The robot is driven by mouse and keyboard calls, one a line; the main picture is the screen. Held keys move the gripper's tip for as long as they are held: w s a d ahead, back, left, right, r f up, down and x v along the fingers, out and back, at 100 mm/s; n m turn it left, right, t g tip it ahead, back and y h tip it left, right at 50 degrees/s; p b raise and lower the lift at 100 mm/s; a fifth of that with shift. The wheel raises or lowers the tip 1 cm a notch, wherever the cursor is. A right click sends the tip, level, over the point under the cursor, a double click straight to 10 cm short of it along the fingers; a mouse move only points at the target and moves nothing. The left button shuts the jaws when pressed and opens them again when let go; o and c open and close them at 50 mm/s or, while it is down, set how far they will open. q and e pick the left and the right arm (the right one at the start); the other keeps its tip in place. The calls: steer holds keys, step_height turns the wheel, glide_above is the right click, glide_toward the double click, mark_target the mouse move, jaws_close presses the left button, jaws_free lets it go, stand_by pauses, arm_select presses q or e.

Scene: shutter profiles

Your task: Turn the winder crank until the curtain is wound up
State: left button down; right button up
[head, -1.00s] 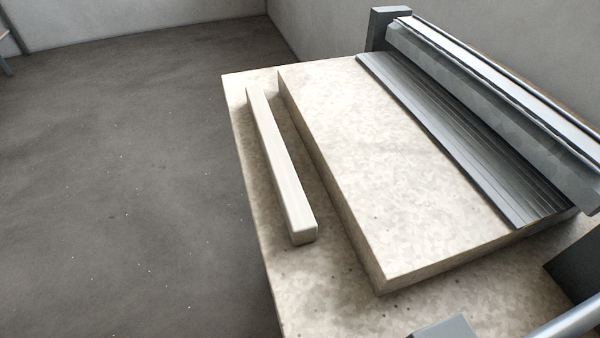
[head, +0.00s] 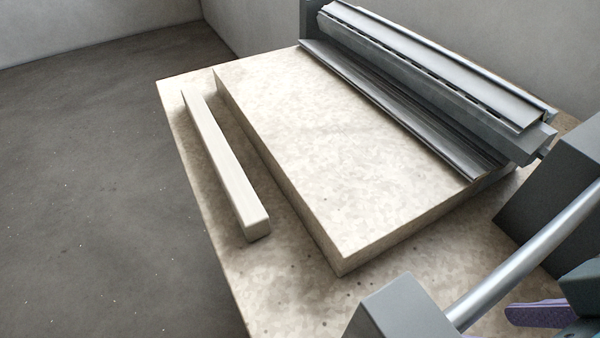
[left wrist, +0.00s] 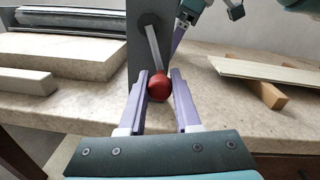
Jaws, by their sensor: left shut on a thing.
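The winder crank (left wrist: 155,45) is a pale metal arm hanging from a hub on a grey upright plate, with a red ball knob (left wrist: 160,88) at its lower end. My left gripper (left wrist: 158,73) is shut around the knob, one purple finger on each side. The grey slatted curtain (head: 400,120) is a narrow strip along the slab's back edge, below the long roller housing (head: 440,62). Part of my right gripper (left wrist: 178,34) shows beyond the crank; its jaw opening is hidden. A purple finger enters the head view at lower right; I cannot tell which gripper's.
A pale slab (head: 310,150) lies under the curtain, with a pale bar (head: 228,165) in front. The grey upright plate (head: 560,190) closes the right end. In the left wrist view, a slatted panel (left wrist: 265,72) rests on a wooden block (left wrist: 268,95) to the right.

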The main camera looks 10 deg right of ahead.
arm_select(q)
steer(key=shift+r, duration=0.1)
steer(key=c, duration=0.6)
jaws_free()
arm_select(e)
steer(key=shift+f+b, duration=0.75)
steer(key=shift+f, duration=0.05)
arm_select(q)
steer(key=v, duration=0.7)
steer(key=shift+a, duration=0.25)
steer(key=shift+s, duration=0.1)
arm_select(e)
steer(key=shift+c, duration=0.2)
